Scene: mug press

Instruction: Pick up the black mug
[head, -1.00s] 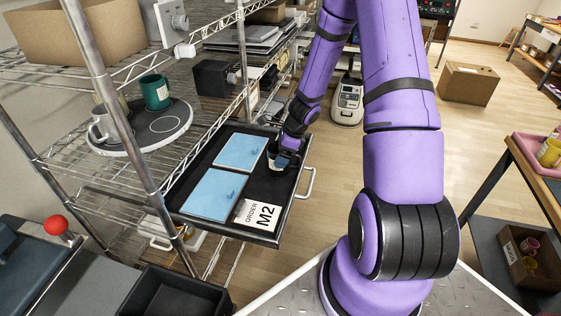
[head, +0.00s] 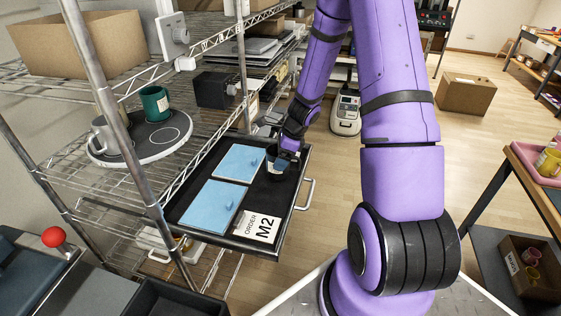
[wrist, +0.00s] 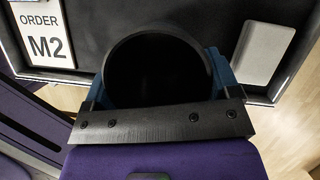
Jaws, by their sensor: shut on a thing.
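The black mug (wrist: 155,68) fills the middle of the wrist view, seen from above with its round rim and dark inside. My gripper (wrist: 160,88) has its blue fingers on either side of the mug and is shut on it. In the head view my gripper (head: 282,160) is over the right side of the pulled-out black tray (head: 197,232). The gap between mug and tray cannot be judged clearly.
Two light blue pads (head: 211,206) and an ORDER M2 card (head: 257,227) lie in the tray. A handle (head: 306,194) is on its right edge. To the left, a green mug (head: 154,103) and a grey mug (head: 103,134) stand on a round plate (head: 150,158). Wire shelving and a metal post stand left.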

